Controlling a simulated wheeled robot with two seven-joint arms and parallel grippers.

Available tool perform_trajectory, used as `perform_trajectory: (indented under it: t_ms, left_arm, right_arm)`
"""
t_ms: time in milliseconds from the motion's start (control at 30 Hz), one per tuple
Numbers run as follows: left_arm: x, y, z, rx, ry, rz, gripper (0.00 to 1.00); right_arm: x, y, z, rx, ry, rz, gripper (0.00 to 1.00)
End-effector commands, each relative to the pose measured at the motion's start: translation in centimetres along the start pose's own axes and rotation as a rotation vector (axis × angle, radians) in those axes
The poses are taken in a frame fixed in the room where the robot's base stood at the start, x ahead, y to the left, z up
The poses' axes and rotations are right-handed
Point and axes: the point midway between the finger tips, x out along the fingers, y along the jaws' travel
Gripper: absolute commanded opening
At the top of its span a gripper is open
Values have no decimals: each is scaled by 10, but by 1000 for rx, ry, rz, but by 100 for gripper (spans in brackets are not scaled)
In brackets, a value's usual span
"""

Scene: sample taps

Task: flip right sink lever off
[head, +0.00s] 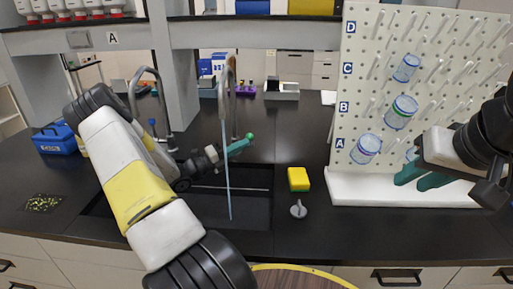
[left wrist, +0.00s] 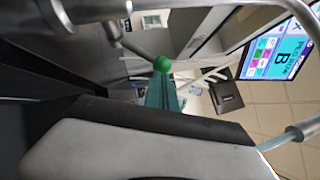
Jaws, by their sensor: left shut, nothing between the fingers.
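The right sink tap (head: 228,85) is a grey gooseneck with a pale blue stream (head: 227,165) running from it down into the dark sink (head: 255,208). A green ball knob (head: 250,136), seemingly the end of its lever, shows at the tap's right side. It also shows in the left wrist view (left wrist: 162,64). My left gripper (head: 240,146) is shut and empty, with its teal fingertips close to the knob. I cannot tell whether they touch it. My right gripper (head: 408,178) is at the far right in front of the pegboard; its finger gap is unclear.
A second tap (head: 150,95) with a blue knob (head: 152,122) stands to the left, partly behind my left arm. A yellow sponge (head: 298,179) and a grey stopper (head: 298,209) lie right of the sink. A white pegboard (head: 415,90) holds several blue-rimmed beakers.

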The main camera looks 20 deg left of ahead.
Motion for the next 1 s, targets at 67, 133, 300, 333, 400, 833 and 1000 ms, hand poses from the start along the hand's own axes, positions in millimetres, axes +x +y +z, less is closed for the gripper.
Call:
perform_trajectory:
  t_ms: [67,133,300,333,400,833,1000]
  left_arm:
    - [4,-7,5,-54,3,46,0]
    - [8,-11,10,-107,3,85,0]
    - [18,-18,22,-234,3,181,0]
    - [19,-19,24,-257,3,198,0]
    - [23,-21,30,-307,2,235,0]
    - [40,-24,53,-415,1,309,0]
    - [43,-24,58,-415,0,309,0]
  right_arm:
    - [0,0,0,0,0,0,30]
    - [0,0,0,0,0,0,30]
    - [0,0,0,0,0,0,30]
    - [0,0,0,0,0,0,30]
    - [0,0,0,0,0,0,30]
    - [0,0,0,0,0,0,30]
    - [0,0,0,0,0,0,30]
